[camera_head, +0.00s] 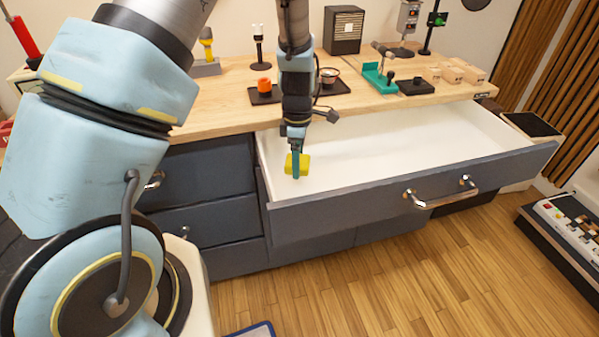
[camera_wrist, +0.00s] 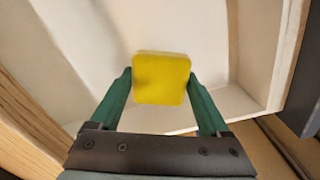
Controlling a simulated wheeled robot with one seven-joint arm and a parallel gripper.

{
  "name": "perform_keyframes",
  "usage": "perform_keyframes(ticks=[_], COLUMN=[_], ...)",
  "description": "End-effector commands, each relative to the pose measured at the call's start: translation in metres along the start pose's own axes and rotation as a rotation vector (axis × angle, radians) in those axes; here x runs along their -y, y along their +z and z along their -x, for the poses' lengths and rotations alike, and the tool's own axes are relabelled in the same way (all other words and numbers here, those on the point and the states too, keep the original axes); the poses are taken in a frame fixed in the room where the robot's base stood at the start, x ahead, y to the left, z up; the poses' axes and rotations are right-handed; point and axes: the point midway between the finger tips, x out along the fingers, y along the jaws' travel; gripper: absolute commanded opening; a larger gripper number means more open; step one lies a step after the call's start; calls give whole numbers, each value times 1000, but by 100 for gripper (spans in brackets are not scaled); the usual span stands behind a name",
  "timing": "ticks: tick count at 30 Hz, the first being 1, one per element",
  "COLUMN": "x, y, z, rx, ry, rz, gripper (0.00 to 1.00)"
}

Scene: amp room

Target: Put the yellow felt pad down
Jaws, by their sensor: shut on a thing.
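The yellow felt pad (camera_head: 304,164) is a small square with rounded corners. My gripper (camera_head: 296,163) is shut on it, pointing down over the left end of the open drawer (camera_head: 420,148). In the wrist view the pad (camera_wrist: 161,78) sits between the two green fingers of my gripper (camera_wrist: 160,88), with the white drawer floor (camera_wrist: 205,35) behind it. I cannot tell exactly how high the pad is above the drawer floor. The drawer has a dark grey front and looks empty.
The wooden worktop (camera_head: 225,100) above the drawer holds an orange item (camera_head: 264,86), a teal tool (camera_head: 378,77) and several wooden blocks (camera_head: 452,74). The drawer's front panel (camera_head: 340,208) and side walls stand around the pad. Most of the drawer floor is free.

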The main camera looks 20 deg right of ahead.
Motion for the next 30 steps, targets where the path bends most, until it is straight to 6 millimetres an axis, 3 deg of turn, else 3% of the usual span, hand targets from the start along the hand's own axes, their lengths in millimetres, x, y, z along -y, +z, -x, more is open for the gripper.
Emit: perform_keyframes(ticks=[11,30], x=[0,1], y=[0,0], z=[-42,-57], rx=[0,0], ry=[-1,-1], rz=[-1,-2], gripper=[19,19])
